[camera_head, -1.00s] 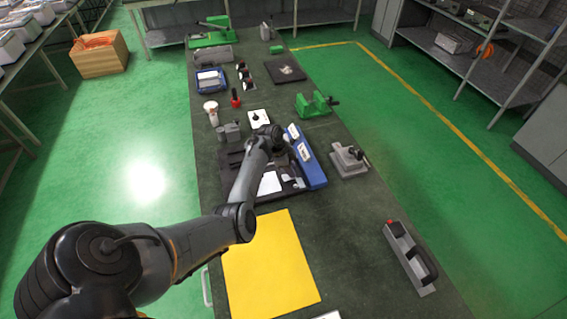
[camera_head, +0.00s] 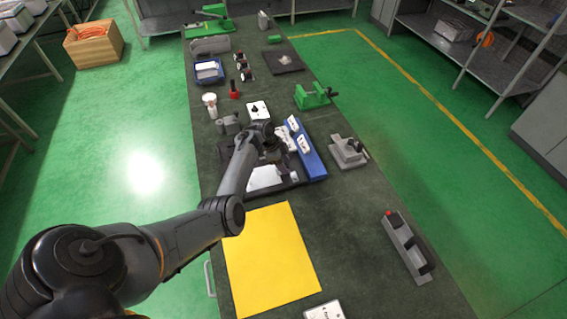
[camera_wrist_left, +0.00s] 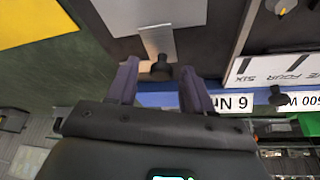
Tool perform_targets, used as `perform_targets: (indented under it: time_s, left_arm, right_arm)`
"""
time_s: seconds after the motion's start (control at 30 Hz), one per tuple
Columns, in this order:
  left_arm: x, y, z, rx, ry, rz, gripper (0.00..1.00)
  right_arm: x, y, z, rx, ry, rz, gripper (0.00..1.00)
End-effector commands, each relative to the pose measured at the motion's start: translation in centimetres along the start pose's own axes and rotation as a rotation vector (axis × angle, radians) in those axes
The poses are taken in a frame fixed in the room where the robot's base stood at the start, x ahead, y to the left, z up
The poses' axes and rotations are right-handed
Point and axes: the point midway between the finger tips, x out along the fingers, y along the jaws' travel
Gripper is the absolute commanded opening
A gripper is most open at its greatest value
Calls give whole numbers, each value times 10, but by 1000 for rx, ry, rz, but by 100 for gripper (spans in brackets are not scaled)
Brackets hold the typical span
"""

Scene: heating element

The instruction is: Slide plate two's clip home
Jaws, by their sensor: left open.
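In the left wrist view a white plate (camera_wrist_left: 150,12) lies on a dark surface, with a metal strip clip (camera_wrist_left: 157,42) at its edge and a black round knob (camera_wrist_left: 161,70) at the clip's end. My left gripper (camera_wrist_left: 158,82) is open, its fingers on either side of the knob, apart from it as far as I can see. In the head view the white plate (camera_head: 264,179) lies on the dark fixture beside the blue block (camera_head: 307,152); my left gripper (camera_head: 274,157) is over the fixture, partly hidden by my wrist. No label shows which plate is number two. My right gripper is out of view.
The blue block carries white printed labels (camera_wrist_left: 275,68). A yellow sheet (camera_head: 270,258) lies in front of the fixture. A grey clamp block (camera_head: 348,151) and a green vise (camera_head: 312,96) stand to the right. The bench front right holds a grey tool (camera_head: 405,247).

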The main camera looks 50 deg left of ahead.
Motion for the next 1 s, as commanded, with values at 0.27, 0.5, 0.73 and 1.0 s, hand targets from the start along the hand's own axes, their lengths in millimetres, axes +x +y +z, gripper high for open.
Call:
perform_targets:
  time_s: [0.27, 0.5, 0.73, 1.0]
  left_arm:
    - [-21, -1, -1, 0, 2, -3, 51]
    - [-62, -1, -2, -1, 2, -3, 51]
    - [-94, 0, -1, -1, 1, -1, 51]
    - [-108, 0, 0, 0, 1, -1, 51]
  right_arm:
    - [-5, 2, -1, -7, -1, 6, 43]
    - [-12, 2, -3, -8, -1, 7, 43]
    - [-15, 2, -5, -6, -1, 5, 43]
    - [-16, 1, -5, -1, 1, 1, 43]
